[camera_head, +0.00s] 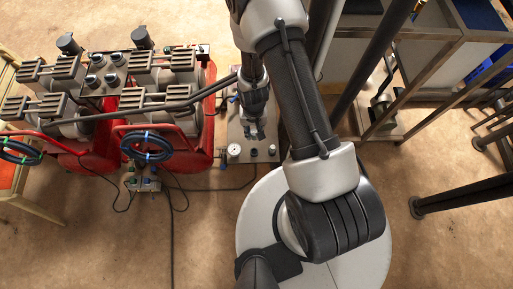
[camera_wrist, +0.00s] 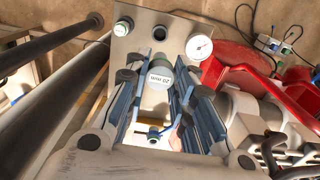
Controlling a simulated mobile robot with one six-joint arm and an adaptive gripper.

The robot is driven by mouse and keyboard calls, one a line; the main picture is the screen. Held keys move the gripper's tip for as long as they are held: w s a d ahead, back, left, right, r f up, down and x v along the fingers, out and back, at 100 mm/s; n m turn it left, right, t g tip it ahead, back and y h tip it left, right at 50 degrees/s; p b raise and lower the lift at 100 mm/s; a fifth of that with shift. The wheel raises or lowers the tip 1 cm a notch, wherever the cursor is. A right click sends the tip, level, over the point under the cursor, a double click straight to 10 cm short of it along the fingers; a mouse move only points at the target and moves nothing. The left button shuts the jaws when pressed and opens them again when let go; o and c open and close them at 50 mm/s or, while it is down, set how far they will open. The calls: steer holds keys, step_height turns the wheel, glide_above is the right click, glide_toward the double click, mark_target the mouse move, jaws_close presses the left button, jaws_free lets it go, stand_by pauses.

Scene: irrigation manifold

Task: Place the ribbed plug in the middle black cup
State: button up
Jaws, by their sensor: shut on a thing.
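My gripper (camera_wrist: 158,82) is shut on a grey-green cylinder (camera_wrist: 166,62) whose pale end reads "20 mm". This appears to be the plug; its ribs cannot be made out. In the head view my gripper (camera_head: 254,132) is over the metal manifold plate (camera_head: 232,131). One black cup (camera_wrist: 160,33) shows on the plate just beyond the plug in the wrist view, and the plug is apart from it in that picture. The same cup (camera_head: 254,152) shows in the head view. Other cups may be hidden by the gripper, so I cannot tell which is the middle one.
A white-faced gauge (camera_wrist: 199,47) and a dark round fitting (camera_wrist: 122,28) flank the cup. Red machines (camera_head: 180,145) with coiled blue hoses stand left of the plate. A metal-framed bench (camera_head: 400,45) and dark bars stand to the right. Open floor lies in front.

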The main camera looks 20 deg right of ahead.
step_height(320, 180, down, 17)
steer(key=b, duration=1.5)
steer(key=shift+w, duration=0.1)
steer(key=o, duration=0.3)
steer(key=shift+f, duration=0.15)
steer(key=o, duration=0.5)
